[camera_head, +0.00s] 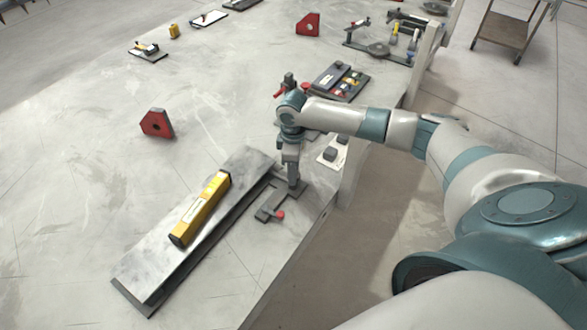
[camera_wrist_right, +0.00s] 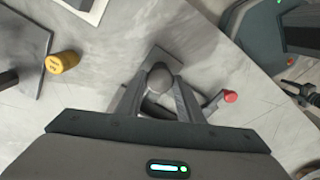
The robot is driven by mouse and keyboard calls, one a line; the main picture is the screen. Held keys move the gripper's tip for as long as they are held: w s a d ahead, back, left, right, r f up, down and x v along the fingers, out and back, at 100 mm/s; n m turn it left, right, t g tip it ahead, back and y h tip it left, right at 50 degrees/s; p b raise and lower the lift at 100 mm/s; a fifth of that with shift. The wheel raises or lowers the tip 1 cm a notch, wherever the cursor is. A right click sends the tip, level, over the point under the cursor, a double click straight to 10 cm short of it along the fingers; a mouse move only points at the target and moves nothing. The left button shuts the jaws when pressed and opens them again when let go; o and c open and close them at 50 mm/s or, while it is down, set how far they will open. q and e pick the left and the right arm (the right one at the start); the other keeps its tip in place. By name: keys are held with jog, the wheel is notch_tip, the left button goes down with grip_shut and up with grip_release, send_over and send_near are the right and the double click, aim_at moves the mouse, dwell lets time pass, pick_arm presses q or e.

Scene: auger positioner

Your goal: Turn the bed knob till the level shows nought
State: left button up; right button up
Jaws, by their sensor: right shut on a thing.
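A long grey bed plate (camera_head: 150,262) lies on the table, with a yellow level (camera_head: 201,208) along its top. The level's reading is too small to tell. In the right wrist view, my right gripper (camera_wrist_right: 158,92) is shut on the grey round-topped bed knob (camera_wrist_right: 158,75), one finger on each side. The arm hides the knob in the head view. A lever with a red tip (camera_head: 280,214) lies close by; the red tip also shows in the wrist view (camera_wrist_right: 231,96). My left gripper is out of view.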

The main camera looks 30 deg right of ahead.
jog(key=n+p, duration=0.1)
jog(key=n, duration=0.1)
jog(key=shift+r+n, duration=0.15)
jog(key=shift+n, duration=0.15)
jog(key=n, duration=0.2)
jog(key=shift+n, duration=0.4)
jog(key=n+p, duration=0.1)
jog(key=n, duration=0.4)
jog(key=shift+w, duration=0.1)
jog(key=n, duration=0.5)
jog(key=shift+n+b, duration=0.3)
jog(key=shift+n, duration=0.1)
jog(key=n, duration=0.5)
jog(key=shift+b, duration=0.35)
jog(key=shift+n, duration=0.3)
jog(key=o, duration=1.1)
jog(key=shift+c, duration=0.2)
